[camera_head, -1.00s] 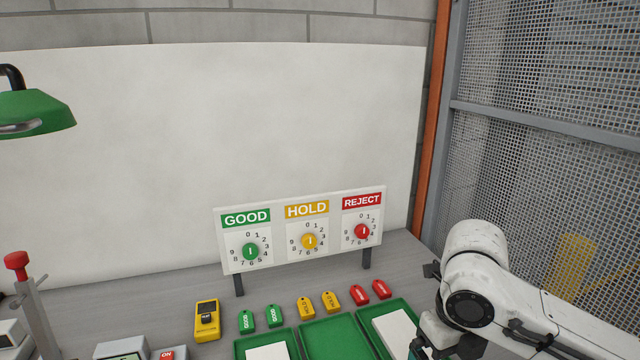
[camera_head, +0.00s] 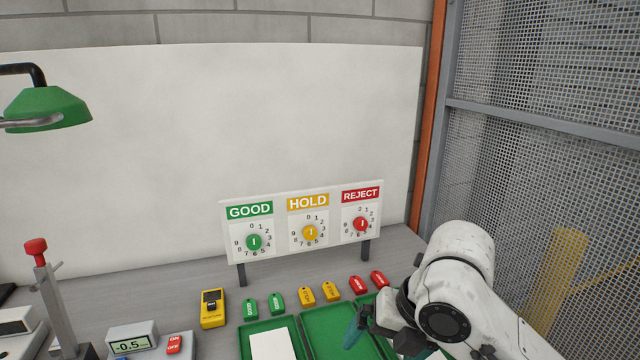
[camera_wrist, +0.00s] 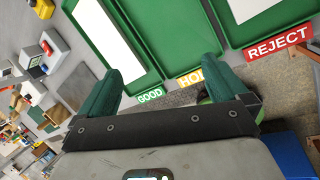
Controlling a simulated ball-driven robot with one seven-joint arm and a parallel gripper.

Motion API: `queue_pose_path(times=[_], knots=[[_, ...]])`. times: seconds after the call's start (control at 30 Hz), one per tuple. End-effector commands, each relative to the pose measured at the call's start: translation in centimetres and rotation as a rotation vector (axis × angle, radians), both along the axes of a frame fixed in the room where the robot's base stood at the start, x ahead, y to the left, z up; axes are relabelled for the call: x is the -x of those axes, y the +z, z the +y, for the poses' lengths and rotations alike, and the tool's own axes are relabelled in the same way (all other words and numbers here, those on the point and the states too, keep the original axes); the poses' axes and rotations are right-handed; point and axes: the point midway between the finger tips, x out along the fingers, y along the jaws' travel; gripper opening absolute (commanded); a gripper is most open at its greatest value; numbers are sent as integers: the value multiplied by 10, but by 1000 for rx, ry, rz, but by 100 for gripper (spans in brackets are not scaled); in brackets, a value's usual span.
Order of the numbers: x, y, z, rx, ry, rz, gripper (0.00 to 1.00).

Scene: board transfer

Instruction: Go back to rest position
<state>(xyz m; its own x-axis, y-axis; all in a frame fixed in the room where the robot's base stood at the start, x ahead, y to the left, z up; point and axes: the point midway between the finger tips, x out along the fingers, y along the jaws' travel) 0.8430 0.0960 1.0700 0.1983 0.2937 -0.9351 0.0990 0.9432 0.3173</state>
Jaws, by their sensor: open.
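My gripper (camera_wrist: 160,85) shows in the wrist view with its two green fingers spread wide apart and nothing between them. In the head view my arm reaches in from the lower right, and the gripper hangs over the right part of the green trays (camera_head: 312,338). In the wrist view the trays lie beyond the fingers, with GOOD (camera_wrist: 150,96), partly covered HOLD (camera_wrist: 190,78) and REJECT (camera_wrist: 278,47) labels at their front edges. A white board (camera_head: 270,346) lies in the left tray.
A dial panel (camera_head: 301,220) marked GOOD, HOLD and REJECT stands behind several coloured tags. A yellow meter (camera_head: 212,308), a display box (camera_head: 132,340) and a red-topped post (camera_head: 36,248) stand left. A green lamp (camera_head: 45,106) hangs upper left. A mesh fence (camera_head: 540,180) is at the right.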

Motion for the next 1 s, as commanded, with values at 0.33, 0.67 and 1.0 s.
queue_pose_path(times=[0.33,0.67,1.0], knots=[[7,0,43,-512,-740,149,100],[59,-83,-13,-825,-1674,467,100],[176,-174,-127,-888,-2573,483,100]])
